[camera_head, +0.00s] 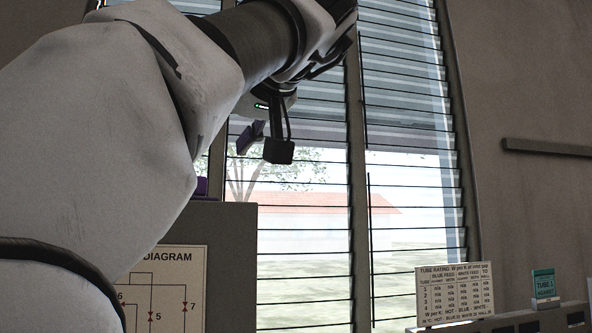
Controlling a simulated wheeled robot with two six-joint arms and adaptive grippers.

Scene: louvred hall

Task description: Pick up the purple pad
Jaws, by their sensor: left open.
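My left arm comes in from the left and fills much of the view. Its gripper (267,143) hangs in front of the louvred window, open, with one dark fingertip plainly showing. A small dark purple piece (249,137) shows tilted just left of that fingertip; I cannot tell whether it is part of the gripper or a separate thing. A purple thing (202,187), possibly the purple pad, shows at the top of the grey panel, lower left of the gripper and apart from it. My arm hides most of it. My right gripper is not in view.
The grey panel (232,255) bears a diagram sheet (180,280) at lower left. A tube rating card (455,293) and a small teal-topped card (543,284) stand at lower right. A dark rail (546,148) is on the right wall. The space before the window's middle looks clear.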

